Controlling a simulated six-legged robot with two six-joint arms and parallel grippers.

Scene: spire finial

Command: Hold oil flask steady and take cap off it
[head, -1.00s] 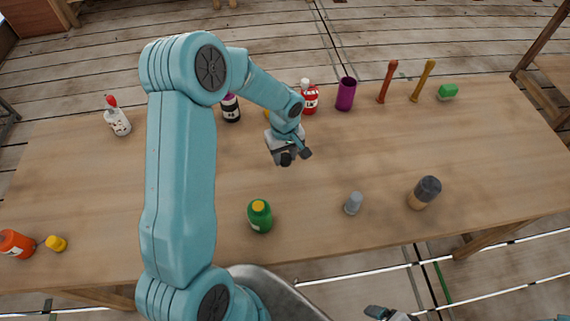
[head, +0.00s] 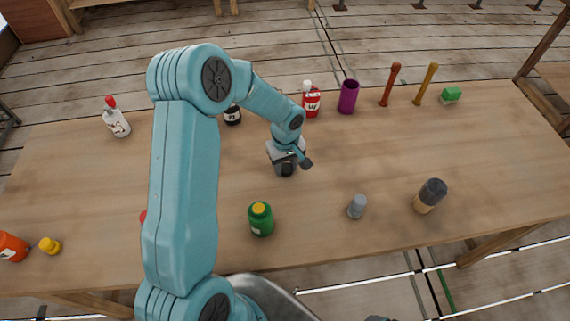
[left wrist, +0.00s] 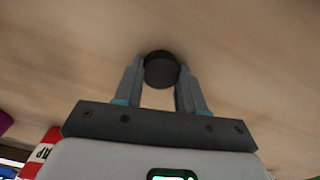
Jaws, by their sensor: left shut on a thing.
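My left gripper (head: 287,165) is over the middle of the table and shut on a dark, round-topped thing (left wrist: 160,68). In the left wrist view its two fingers stand on either side of that thing. In the head view the gripper hides most of it, so I cannot tell whether it is the oil flask's cap or the whole flask. No flask body shows clearly beneath it. My right gripper (head: 376,318) barely shows at the bottom edge, and its jaws cannot be made out.
A green bottle with a yellow cap (head: 260,219), a grey piece (head: 357,207) and a dark-topped jar (head: 430,196) stand in front. At the back are a red bottle (head: 311,102), a purple cup (head: 348,97) and a dark bottle (head: 232,115). The table's right middle is clear.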

